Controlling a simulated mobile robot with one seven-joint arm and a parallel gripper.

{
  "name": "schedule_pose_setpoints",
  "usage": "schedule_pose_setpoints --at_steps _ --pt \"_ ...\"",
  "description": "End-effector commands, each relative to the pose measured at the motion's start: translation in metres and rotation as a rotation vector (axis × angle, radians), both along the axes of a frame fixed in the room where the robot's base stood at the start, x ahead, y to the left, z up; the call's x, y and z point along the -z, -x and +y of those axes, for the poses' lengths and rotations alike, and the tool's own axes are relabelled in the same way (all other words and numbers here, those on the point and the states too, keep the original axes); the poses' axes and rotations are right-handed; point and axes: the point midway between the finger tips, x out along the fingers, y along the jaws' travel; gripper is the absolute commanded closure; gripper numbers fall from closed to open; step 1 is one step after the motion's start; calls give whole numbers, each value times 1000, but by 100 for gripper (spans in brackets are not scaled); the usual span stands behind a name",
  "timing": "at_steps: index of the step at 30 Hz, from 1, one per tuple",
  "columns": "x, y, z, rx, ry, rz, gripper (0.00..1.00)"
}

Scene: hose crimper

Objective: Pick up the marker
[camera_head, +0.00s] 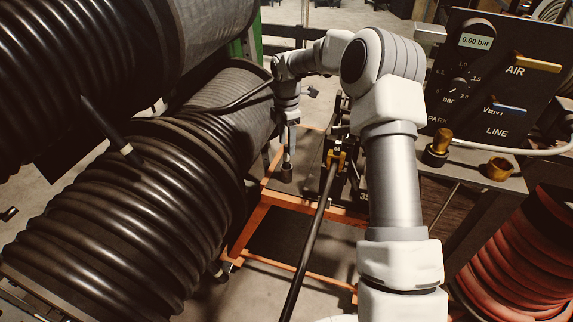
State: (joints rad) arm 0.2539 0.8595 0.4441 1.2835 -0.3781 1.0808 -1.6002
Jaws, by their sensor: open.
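I cannot pick out the marker for certain. A dark rod with a pale band (108,127) lies across the coiled hose at left; I cannot tell if it is a marker or a hose end. My gripper (288,160) is small and far off, pointing down over the left part of the orange-framed cart (262,212). It is open. A short dark cylinder (286,174) shows right under its fingertips; whether they touch it is too small to tell. My forearm and elbow cover part of the space to the right of the cart.
Large reels of black hose (120,215) fill the left side. At right stand a pressure panel (505,75), brass fittings (499,169) and a red hose reel (520,260).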

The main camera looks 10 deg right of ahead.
Motion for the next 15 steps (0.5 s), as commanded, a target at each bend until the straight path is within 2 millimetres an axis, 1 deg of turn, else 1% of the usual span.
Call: schedule_pose_setpoints --at_steps 5,12,15 --pt "11 -1 0 0 0 0 42" --pt "47 -2 1 -1 0 2 42" --pt "54 -3 1 -1 0 0 42"
